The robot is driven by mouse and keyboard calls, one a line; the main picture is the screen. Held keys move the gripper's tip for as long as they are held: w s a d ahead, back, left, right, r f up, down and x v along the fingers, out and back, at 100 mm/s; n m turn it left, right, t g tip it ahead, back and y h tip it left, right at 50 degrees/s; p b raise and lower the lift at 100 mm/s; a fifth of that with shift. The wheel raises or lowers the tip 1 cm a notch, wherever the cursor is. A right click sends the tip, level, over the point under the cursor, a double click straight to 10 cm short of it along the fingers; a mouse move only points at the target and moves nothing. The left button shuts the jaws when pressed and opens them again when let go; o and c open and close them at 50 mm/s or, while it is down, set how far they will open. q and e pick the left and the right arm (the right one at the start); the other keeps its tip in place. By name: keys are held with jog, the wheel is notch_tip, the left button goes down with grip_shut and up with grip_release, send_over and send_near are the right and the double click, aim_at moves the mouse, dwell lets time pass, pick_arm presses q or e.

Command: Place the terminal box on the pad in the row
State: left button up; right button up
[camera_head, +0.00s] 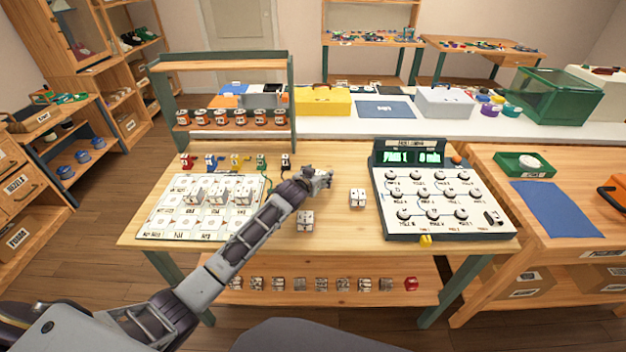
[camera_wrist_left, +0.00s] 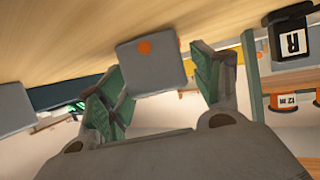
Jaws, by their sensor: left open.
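My left gripper (camera_head: 318,178) is over the middle of the table, open. In the left wrist view its green-padded fingers (camera_wrist_left: 155,78) stand apart, with a grey box with an orange dot (camera_wrist_left: 146,62) between or just beyond them; contact is unclear. In the head view one white terminal box (camera_head: 305,222) stands beside my left wrist, and another white box (camera_head: 358,198) stands to its right. The white board with rows of pads (camera_head: 165,222) lies at the left, with several white boxes (camera_head: 217,196) on it. My arm covers its right part. My right gripper is not in view.

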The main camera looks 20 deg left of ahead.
pick_arm(q)
jog(key=shift+s+r, duration=0.2)
jog(key=shift+s, duration=0.35)
jog(key=shift+p+v, duration=0.3)
jog(key=shift+v, duration=2.75)
jog(key=v, duration=0.3)
jog(key=shift+s+a+r, duration=0.1)
jog(key=shift+s+r, duration=0.3)
jog(key=shift+s, duration=0.35)
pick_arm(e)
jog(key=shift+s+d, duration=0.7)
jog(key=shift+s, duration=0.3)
pick_arm(q)
jog(key=shift+o, duration=0.4)
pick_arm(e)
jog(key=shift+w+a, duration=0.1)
